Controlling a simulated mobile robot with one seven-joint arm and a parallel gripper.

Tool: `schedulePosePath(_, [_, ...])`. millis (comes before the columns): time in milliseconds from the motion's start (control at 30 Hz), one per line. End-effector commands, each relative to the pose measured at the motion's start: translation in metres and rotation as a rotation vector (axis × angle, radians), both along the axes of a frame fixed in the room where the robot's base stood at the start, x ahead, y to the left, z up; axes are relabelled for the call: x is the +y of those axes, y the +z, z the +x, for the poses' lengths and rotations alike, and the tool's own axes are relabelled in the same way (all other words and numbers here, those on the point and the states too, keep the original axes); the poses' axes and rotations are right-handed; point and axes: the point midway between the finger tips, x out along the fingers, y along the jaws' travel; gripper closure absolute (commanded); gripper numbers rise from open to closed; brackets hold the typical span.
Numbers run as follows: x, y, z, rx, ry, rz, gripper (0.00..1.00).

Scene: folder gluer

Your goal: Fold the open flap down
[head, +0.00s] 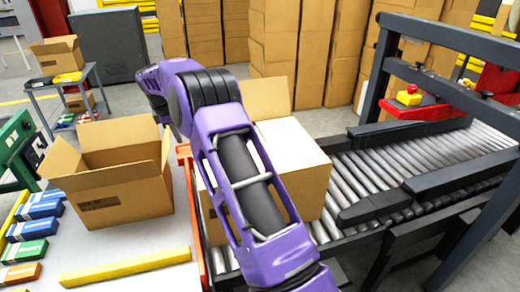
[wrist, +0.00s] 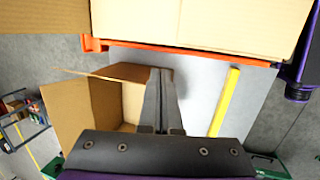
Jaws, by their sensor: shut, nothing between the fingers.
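A carton (head: 303,160) stands on the roller conveyor, partly hidden behind my arm. Its top looks closed and pale, except for one brown flap (head: 266,97) that stands up at its far left edge. In the wrist view the carton (wrist: 200,22) fills the top of the picture. My gripper (wrist: 160,72) is shut and empty, seen from behind in the wrist view, with its fingertips pointing toward the orange edge beside the carton. I see no contact with the carton.
An open carton (head: 125,203) with raised flaps stands on the pale table to the left, next to a yellow strip (head: 125,267) and several small boxes. A dark frame (head: 372,75) with a red bar spans the conveyor at right. Stacked cartons (head: 272,38) line the back.

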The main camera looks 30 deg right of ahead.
Motion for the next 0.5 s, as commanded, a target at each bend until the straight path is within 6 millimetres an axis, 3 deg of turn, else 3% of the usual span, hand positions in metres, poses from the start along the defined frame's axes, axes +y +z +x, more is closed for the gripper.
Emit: schedulePosePath(500, [0.001, -0.057, 0.0, 0.0, 0.0, 0.001, 1.0])
